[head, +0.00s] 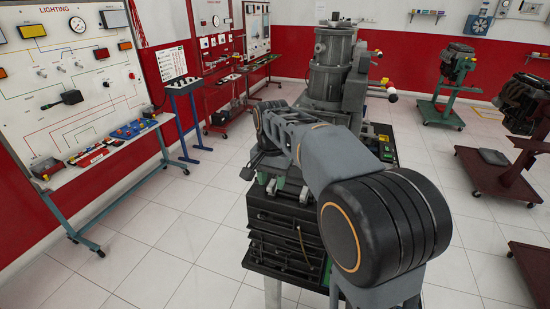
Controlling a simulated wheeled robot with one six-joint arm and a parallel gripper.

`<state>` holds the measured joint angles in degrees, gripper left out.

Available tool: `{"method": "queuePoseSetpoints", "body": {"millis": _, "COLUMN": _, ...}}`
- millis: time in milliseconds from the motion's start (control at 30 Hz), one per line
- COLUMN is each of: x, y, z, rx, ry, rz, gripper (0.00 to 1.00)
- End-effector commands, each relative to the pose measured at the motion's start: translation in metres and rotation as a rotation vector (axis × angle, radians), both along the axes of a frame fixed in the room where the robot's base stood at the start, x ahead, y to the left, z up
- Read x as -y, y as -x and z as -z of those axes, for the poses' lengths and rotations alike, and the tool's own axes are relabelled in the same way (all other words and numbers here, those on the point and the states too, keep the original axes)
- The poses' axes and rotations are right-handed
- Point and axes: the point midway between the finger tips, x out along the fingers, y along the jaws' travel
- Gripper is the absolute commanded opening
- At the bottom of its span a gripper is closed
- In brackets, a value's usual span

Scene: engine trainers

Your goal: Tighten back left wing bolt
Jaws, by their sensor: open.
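A grey engine trainer (331,83) with a tall ribbed cylindrical body stands upright behind my arm, on top of a dark block with layered, drawer-like sides (283,232). Small pale-green fittings (281,183) show at the block's upper front edge. I cannot pick out the back left wing bolt at this size. My arm reaches from the lower right across the front of the trainer and hides part of it.
A lighting board (75,75) on a blue-legged frame stands at left, with a blue stand (185,88) beside it. A green wheeled stand (442,108) and dark red stands (490,178) with engines are at right. Tiled floor (150,245) is clear at lower left.

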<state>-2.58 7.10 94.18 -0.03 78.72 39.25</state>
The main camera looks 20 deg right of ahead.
Motion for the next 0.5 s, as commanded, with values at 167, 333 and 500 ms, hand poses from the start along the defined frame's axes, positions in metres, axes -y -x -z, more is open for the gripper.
{"method": "queuePoseSetpoints", "body": {"millis": 167, "x": 0.0, "y": 0.0, "z": -0.036, "rx": 0.006, "ry": 0.0, "rz": 0.0, "gripper": 0.43}}
{"method": "queuePoseSetpoints", "body": {"millis": 333, "x": -0.001, "y": 0.0, "z": -0.071, "rx": 0.006, "ry": 0.001, "rz": 0.0, "gripper": 0.43}}
{"method": "queuePoseSetpoints", "body": {"millis": 500, "x": -0.001, "y": 0.001, "z": -0.099, "rx": 0.004, "ry": 0.001, "rz": 0.0, "gripper": 0.43}}
